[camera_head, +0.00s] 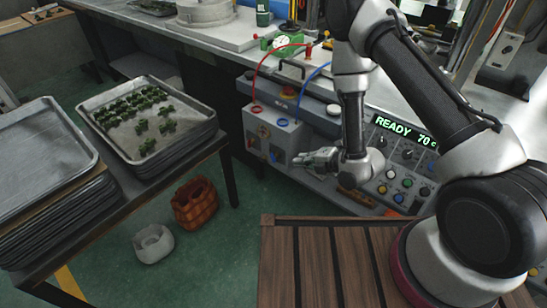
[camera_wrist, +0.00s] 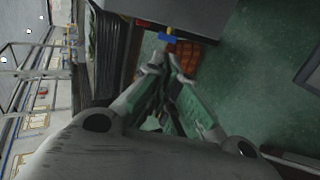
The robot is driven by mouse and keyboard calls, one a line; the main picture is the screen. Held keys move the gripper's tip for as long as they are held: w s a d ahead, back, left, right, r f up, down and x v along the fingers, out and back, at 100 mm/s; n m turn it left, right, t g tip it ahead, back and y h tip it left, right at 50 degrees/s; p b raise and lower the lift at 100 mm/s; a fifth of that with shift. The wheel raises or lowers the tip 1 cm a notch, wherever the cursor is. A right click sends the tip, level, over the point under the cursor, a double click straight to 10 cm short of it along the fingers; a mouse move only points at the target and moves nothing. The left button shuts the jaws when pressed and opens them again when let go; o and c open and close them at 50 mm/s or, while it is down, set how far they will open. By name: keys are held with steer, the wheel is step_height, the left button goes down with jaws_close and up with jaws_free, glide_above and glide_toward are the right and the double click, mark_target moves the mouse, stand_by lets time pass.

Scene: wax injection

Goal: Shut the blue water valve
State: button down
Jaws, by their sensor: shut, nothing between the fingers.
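The blue water valve (camera_head: 273,157) is a small blue handle low on the front of a pale box (camera_head: 284,136) on the machine's side. In the wrist view a blue handle (camera_wrist: 167,38) shows just beyond my fingertips. A red valve handle (camera_head: 250,143) sits to its left on the same box. My gripper (camera_head: 300,159) is shut and empty, pointing left towards the box, a little right of the blue handle. In the wrist view my gripper's fingers (camera_wrist: 166,66) meet close to the handle, apparently without touching it; the exact gap is unclear.
The control panel (camera_head: 402,150) reading READY stands right of my gripper. Red (camera_head: 262,67) and blue (camera_head: 313,78) hoses rise from the box. An orange basket (camera_head: 195,203) and a pale bowl (camera_head: 153,243) are on the floor. Trays (camera_head: 190,131) of green pieces stand left.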

mark_target(272, 155)
steer(key=x, duration=1.4)
steer(key=shift+w+a+r, duration=0.4)
steer(key=shift+a, duration=0.15)
stand_by(1.9)
steer(key=shift+w+a, duration=0.45)
steer(key=shift+a, duration=0.15)
steer(key=shift+r, duration=0.1)
stand_by(1.5)
steer(key=shift+r, duration=0.75)
steer(key=shift+r, duration=0.1)
